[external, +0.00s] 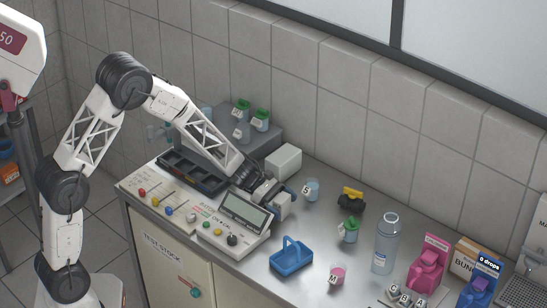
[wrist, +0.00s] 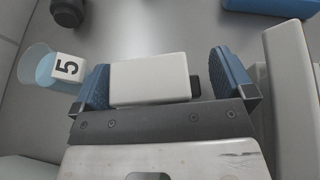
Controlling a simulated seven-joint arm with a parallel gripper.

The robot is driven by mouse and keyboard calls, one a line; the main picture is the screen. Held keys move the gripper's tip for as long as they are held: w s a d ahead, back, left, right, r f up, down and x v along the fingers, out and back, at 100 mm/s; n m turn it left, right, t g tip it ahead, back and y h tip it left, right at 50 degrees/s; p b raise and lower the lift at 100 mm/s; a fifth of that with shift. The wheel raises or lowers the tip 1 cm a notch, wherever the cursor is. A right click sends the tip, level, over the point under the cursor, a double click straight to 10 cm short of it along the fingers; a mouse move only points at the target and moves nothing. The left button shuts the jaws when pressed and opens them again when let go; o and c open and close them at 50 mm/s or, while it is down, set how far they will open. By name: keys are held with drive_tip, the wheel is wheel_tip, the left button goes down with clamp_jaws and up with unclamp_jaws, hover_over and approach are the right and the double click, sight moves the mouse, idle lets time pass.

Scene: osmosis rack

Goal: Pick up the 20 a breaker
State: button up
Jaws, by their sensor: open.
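A white block with a small black part on one end lies between my fingers in the wrist view (wrist: 150,80). It is likely the 20 A breaker, but no rating is legible on it. In the external view, a pale block (external: 283,208) shows at my gripper. My gripper (wrist: 160,82) has two blue fingertips, one on each side of the block, and is open. The left fingertip is very close to the block; a gap with the black part shows at the right. In the external view, my gripper (external: 276,197) is low over the counter, beside the console.
A cup labelled 5 (wrist: 38,66) stands close to my left fingertip. The console with a screen (external: 237,222) is beside my gripper. A white box (external: 284,161) stands behind, a blue basket (external: 291,260) in front. A yellow-and-black object (external: 350,200) and bottle (external: 386,245) are to the right.

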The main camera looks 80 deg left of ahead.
drive_tip(key=c, duration=0.9)
drive_tip(key=shift+r, duration=0.1)
drive_tip(key=shift+c, duration=0.2)
drive_tip(key=shift+r, duration=4.9)
